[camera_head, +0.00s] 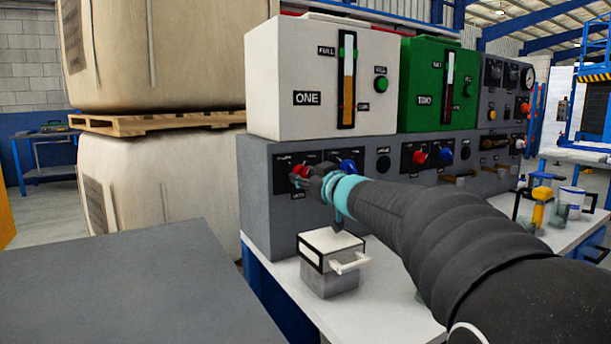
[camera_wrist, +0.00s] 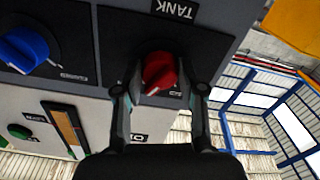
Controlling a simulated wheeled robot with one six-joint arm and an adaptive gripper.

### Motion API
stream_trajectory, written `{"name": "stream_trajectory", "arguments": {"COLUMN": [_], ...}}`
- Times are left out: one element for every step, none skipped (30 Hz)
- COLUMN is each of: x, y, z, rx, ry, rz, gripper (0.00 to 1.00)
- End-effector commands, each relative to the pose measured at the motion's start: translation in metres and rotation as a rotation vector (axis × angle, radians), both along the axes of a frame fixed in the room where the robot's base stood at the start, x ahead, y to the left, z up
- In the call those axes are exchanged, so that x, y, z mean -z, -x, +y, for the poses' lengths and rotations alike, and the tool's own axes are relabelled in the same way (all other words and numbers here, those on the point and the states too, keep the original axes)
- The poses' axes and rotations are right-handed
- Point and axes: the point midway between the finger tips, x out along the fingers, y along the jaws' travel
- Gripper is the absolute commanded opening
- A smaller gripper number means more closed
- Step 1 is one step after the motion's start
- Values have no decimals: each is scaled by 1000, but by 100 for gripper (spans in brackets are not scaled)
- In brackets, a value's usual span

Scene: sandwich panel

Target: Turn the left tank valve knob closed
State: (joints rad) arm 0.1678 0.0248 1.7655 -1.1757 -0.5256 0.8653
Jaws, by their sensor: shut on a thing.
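The red valve knob (camera_wrist: 161,72) sits on a dark plate beside a "TANK" label, at the upper middle of the wrist view. In the head view the red knob (camera_head: 299,171) is at the left end of the grey panel, below the white tank marked ONE (camera_head: 290,65). My gripper (camera_wrist: 160,80) is shut on the red knob, one finger on each side. A white pointer mark shows on the knob's lower part in the wrist view. In the head view my gripper (camera_head: 314,180) reaches the panel and partly hides the knob.
A blue knob (camera_wrist: 25,48) is close beside the red one. A small white-topped box with a handle (camera_head: 332,250) stands on the bench below my wrist. The green tank (camera_head: 425,85) and further knobs are to the right.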

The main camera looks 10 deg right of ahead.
Motion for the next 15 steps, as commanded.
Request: {"name": "stream_trajectory", "arguments": {"x": [-1,-1,-1,-1,-1,-1,-1,0,0,0,0,0,0,0,0], "y": [0,0,0,0,0,0,0,0,0,0,0,0,0,0,0], "z": [0,0,0,0,0,0,0,0,0,0,0,0,0,0,-1], "rx": [-1,-1,-1,-1,-1,-1,-1,-1,-1,-1,-1,0,0,0,0], "ry": [39,66,103,130,158,193,220,248,284,312,339,374,402,430,466], "rz": [-13,-22,-34,-43,-52,-63,-72,-81,-93,-102,-111,-122,-131,-140,-152], "gripper": [5,5,5,5,5,5,5,5,5,5,5,5,5,5,5]}}
